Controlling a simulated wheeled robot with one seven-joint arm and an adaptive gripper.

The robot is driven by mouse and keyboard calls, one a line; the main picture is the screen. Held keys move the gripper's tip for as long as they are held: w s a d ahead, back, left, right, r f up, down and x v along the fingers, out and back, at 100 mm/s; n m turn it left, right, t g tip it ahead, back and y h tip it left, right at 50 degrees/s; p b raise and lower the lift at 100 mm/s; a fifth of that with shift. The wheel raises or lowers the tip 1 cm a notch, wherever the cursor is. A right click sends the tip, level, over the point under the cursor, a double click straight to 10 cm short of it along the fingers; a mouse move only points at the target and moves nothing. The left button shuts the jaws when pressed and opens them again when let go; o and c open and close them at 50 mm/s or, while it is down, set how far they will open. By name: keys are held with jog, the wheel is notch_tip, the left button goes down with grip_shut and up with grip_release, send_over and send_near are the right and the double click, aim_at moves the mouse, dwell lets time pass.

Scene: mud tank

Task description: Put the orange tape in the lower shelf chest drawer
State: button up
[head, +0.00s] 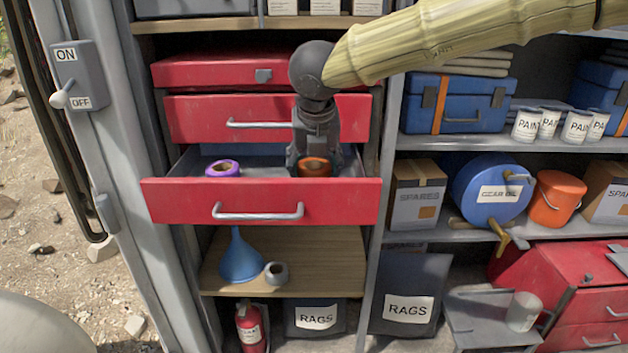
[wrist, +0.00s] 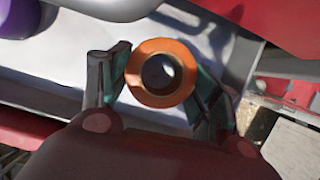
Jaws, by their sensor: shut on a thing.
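The orange tape (head: 314,167) is a small roll inside the open lowest drawer (head: 260,199) of the red chest. In the wrist view the orange tape (wrist: 162,72) sits between the two fingers, its dark hole facing the camera. My gripper (head: 315,160) reaches down into the right half of the drawer and is shut on the tape. Its fingers also show in the wrist view (wrist: 158,95). Whether the tape touches the drawer floor I cannot tell. A purple tape roll (head: 222,168) lies in the left half of the drawer, and its edge shows in the wrist view (wrist: 12,18).
The middle drawer (head: 225,118) and top drawer (head: 220,72) above look shut. A wooden shelf (head: 320,250) below holds a blue funnel (head: 241,260) and a grey roll (head: 276,273). A grey post stands right of the chest. Drawer floor between the two rolls is clear.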

jog(key=shift+d+f, duration=0.15)
jog(key=shift+f, duration=0.5)
jog(key=shift+r, duration=0.1)
jog(key=o, duration=1.1)
jog(key=shift+c, duration=0.2)
jog(key=b+v, duration=0.4)
jog(key=v, duration=0.8)
